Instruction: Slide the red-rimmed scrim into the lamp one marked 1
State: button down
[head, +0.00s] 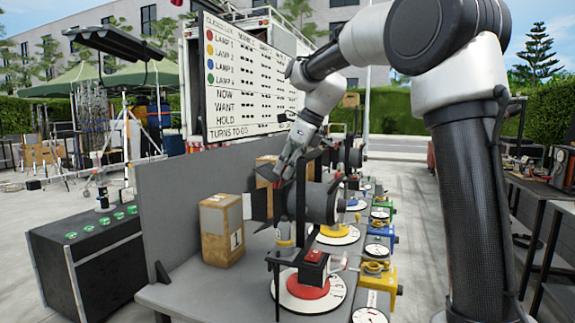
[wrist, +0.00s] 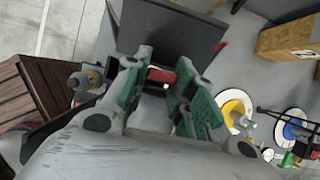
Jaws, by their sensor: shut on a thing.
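My gripper (head: 287,163) is lowered at the front of the nearest lamp (head: 318,203), the one on the red base disc (head: 308,287). In the wrist view my gripper (wrist: 165,90) has its green-padded fingers shut on a small red part (wrist: 161,77), which looks like the red-rimmed scrim's tab. The rest of the scrim is mostly hidden by the fingers. A dark flat panel (wrist: 170,35), likely a lamp flap, lies just beyond the fingertips. I cannot tell whether the scrim is inside the lamp's holder or only in front of it.
A cardboard box marked 1 (head: 222,230) stands on the grey bench (head: 195,290) left of the lamp. More lamps with yellow, blue and green bases run back along the bench. A grey partition (head: 170,200) borders the left. A whiteboard (head: 250,85) stands behind.

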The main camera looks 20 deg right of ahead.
jog(key=shift+f, duration=0.35)
jog(key=c, duration=1.1)
grip_release()
jog(key=shift+o, duration=1.4)
jog(key=shift+r, duration=0.1)
jog(key=shift+r, duration=2.9)
